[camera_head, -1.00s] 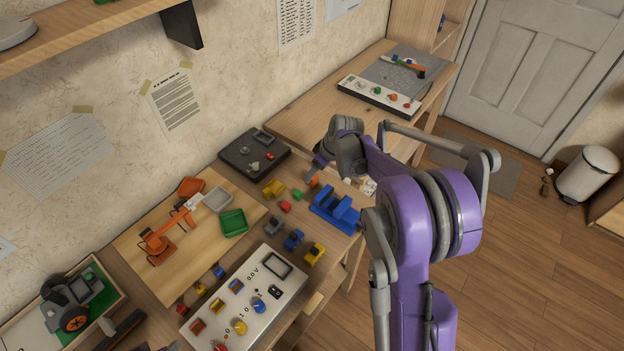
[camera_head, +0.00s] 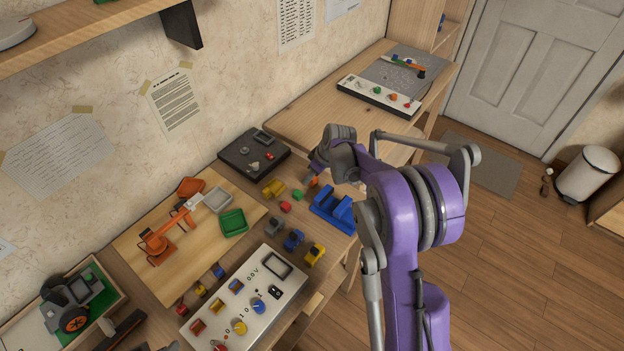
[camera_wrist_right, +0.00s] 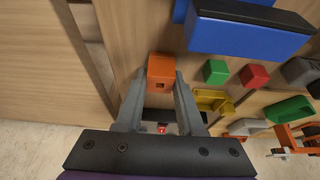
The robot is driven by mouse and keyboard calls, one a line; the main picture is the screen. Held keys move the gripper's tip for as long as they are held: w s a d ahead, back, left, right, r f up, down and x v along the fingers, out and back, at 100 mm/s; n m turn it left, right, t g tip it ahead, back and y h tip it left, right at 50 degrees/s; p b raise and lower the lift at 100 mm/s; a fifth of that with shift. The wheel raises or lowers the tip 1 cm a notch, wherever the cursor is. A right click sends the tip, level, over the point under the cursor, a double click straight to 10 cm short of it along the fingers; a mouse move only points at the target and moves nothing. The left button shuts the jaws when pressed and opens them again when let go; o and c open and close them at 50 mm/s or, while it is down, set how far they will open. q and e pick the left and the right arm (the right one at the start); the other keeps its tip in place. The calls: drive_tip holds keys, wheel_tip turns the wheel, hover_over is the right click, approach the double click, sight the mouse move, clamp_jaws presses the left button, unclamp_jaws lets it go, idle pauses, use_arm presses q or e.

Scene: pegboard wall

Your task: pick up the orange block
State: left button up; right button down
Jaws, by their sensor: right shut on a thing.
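The orange block (camera_wrist_right: 161,72) sits between the two fingertips of my right gripper (camera_wrist_right: 160,80) in the right wrist view. The fingers are closed against its sides. In the head view, the orange block (camera_head: 314,181) is a small patch at the tip of my right gripper (camera_head: 311,179), partly hidden by it, close above the table. I cannot tell whether it touches the tabletop. My left gripper is not in view.
A blue holder (camera_head: 335,209) stands close by, with green (camera_head: 298,195) and red (camera_head: 285,207) blocks and a yellow piece (camera_head: 273,188) to the left. A dark device (camera_head: 254,155) lies behind. A white control panel (camera_head: 243,299) is nearer.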

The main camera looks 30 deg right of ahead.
wheel_tip(320, 180, up, 10)
idle(0.6)
